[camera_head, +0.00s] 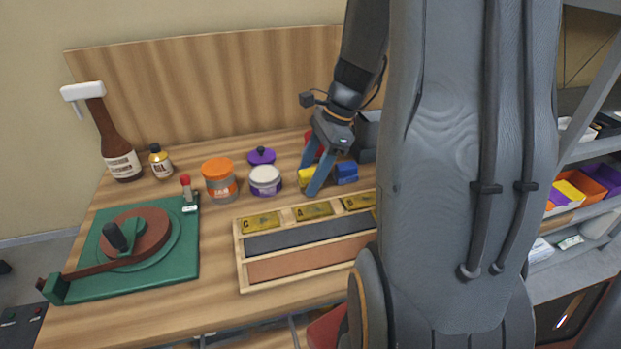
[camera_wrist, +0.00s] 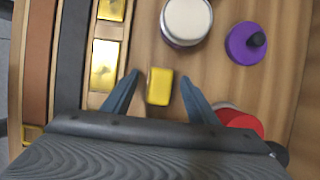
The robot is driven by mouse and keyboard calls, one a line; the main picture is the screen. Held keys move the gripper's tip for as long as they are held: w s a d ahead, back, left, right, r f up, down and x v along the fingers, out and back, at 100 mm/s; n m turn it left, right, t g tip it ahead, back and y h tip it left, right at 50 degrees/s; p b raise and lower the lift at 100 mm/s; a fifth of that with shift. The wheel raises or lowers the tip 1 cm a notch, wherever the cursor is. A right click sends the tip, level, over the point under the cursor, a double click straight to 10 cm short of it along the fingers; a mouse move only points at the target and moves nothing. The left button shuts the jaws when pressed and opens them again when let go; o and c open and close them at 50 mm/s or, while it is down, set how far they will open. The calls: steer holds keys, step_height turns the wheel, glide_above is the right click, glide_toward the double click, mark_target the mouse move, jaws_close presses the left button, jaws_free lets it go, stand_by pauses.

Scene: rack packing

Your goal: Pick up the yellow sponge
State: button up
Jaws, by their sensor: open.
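The yellow sponge (camera_wrist: 160,86) is a small yellow block on the wooden table, between the two blue fingers of my gripper (camera_wrist: 160,92) in the wrist view. Gaps show on both sides of it, so the open fingers do not appear to press on it. In the head view the sponge (camera_head: 305,177) is partly hidden behind a finger of my gripper (camera_head: 312,172). Whether the fingertips reach down to the table is hard to tell.
A white-lidded jar (camera_head: 265,180), a purple lid (camera_wrist: 246,43) and an orange-lidded jar (camera_head: 219,179) stand near. The wooden rack (camera_head: 241,262) lies in front; a green turntable device (camera_head: 185,262) is left.

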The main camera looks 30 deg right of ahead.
mark_target(310, 171)
steer(key=c, duration=1.1)
step_height(310, 171, up, 10)
steer(key=shift+r+b, duration=0.1)
steer(key=shift+b, duration=0.25)
